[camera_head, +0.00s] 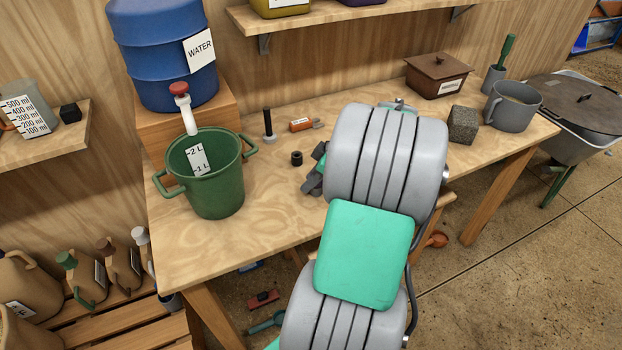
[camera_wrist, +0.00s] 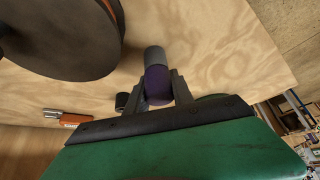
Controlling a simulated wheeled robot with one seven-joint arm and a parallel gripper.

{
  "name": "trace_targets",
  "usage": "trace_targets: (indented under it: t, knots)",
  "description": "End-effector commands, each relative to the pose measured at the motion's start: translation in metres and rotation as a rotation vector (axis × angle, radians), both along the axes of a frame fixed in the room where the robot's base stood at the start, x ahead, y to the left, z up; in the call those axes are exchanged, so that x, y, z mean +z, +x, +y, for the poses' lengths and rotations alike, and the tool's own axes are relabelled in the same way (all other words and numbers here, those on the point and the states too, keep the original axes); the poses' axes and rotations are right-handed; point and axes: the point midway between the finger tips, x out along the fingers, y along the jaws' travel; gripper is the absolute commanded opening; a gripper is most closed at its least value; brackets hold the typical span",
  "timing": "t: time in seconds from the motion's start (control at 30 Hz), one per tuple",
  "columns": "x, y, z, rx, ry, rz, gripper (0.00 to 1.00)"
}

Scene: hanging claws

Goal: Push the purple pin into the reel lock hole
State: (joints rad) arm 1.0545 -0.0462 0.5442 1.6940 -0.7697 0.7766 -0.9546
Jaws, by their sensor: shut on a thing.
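My gripper (camera_wrist: 160,88) is shut on the purple pin (camera_wrist: 157,80) in the wrist view, with one dark finger on each side of it. A grey cylindrical piece (camera_wrist: 154,57) lines up just beyond the purple part; I cannot tell whether it belongs to the pin. A large dark round disc (camera_wrist: 62,40), possibly the reel, fills the upper left, apart from the fingers. No lock hole shows in either view. In the head view my arm hides the pin and most of my gripper, whose dark parts (camera_head: 314,178) show at the arm's left edge.
A small black cylinder (camera_head: 297,158), a dark upright post on a base (camera_head: 268,125) and an orange item (camera_head: 301,125) are on the workbench (camera_head: 270,205). A green bucket (camera_head: 218,185) stands left. A stone cube (camera_head: 463,125) and grey pot (camera_head: 512,108) stand right.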

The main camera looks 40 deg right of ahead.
Motion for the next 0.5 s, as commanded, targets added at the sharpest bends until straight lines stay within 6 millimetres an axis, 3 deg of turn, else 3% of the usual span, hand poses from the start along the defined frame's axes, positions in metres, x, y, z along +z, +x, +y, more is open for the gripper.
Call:
trace_targets:
  t: [0.33, 0.5]
  knots:
    - [-0.0003, 0.0001, 0.0000, 0.000, 0.000, 0.000, 0.54]
    - [-0.0003, 0.0001, 0.0000, 0.000, 0.000, 0.000, 0.54]
